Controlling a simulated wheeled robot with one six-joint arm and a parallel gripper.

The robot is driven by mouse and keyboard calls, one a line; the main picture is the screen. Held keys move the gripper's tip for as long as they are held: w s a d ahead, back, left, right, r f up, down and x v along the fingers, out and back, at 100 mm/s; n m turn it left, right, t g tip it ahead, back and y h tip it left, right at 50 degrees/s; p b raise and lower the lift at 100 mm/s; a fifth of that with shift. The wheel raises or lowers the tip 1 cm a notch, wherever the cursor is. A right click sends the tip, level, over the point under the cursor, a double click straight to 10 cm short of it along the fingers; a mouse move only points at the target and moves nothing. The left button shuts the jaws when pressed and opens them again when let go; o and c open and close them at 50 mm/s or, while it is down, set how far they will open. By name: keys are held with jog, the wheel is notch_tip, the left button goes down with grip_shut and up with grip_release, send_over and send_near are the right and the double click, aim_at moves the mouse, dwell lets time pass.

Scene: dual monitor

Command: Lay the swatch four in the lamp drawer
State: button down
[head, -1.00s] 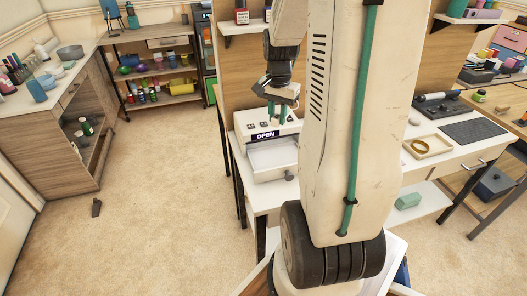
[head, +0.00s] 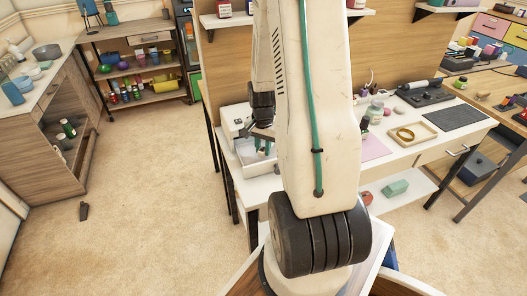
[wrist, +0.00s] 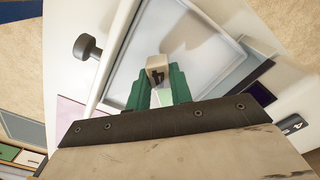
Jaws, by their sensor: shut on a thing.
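My gripper (head: 264,148) is over the open drawer of the white lamp unit (head: 234,115). In the head view the fingers and swatch are small and my arm hides part of the unit.
The white desk (head: 415,158) holds a pink mat (head: 374,148), a wooden tray with a ring (head: 410,135) and a dark mat (head: 454,117) to the right. A green block (head: 395,188) lies on the shelf below. Open carpet (head: 150,200) lies to the left.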

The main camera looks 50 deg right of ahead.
jog(key=shift+f, duration=0.95)
jog(key=c, duration=1.2)
grip_release()
jog(key=shift+f, duration=0.15)
